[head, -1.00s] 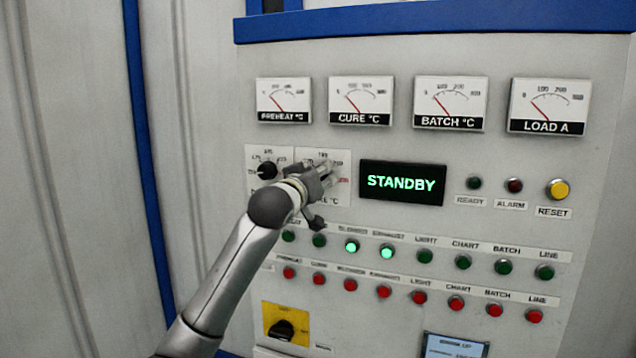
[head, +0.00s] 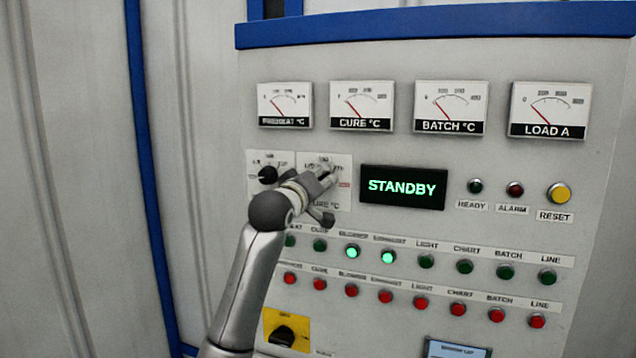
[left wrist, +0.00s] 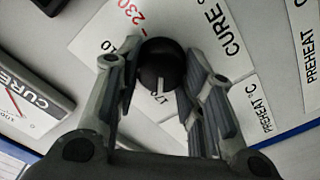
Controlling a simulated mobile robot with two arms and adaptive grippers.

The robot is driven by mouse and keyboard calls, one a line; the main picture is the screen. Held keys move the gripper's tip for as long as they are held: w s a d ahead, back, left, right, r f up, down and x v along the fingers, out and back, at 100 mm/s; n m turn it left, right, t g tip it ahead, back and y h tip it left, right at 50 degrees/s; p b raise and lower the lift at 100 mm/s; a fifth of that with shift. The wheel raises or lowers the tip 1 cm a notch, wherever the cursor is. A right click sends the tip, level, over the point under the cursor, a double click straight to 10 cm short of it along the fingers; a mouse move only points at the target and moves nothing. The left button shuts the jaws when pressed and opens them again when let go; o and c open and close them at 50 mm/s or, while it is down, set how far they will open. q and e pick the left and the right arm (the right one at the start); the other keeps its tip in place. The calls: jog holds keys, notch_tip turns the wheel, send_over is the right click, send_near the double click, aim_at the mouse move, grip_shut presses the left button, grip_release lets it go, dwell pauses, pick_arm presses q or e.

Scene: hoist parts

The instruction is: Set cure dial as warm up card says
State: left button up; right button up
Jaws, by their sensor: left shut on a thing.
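The cure dial is a black knob on a white scale plate (head: 342,198). In the left wrist view the black knob (left wrist: 160,65) stands between my fingers, with a light pointer mark on it and a red 230 on the scale beside it. My left gripper (head: 326,182) is shut on this knob and hides it in the head view. A card (head: 456,349), probably the warm up card, is cut off at the bottom edge; its text is too small to read. My right gripper is not in view.
The preheat dial (head: 268,174) is close to the left of my gripper. The STANDBY display (head: 402,187) is to the right. Rows of green and red buttons lie below, with two green ones lit. A yellow-plated black switch (head: 285,333) is lower down.

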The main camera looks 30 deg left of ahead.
pick_arm(q)
jog(key=o, duration=1)
jog(key=shift+o, duration=0.2)
jog(key=v, duration=1.2)
jog(key=shift+a+f, duration=0.1)
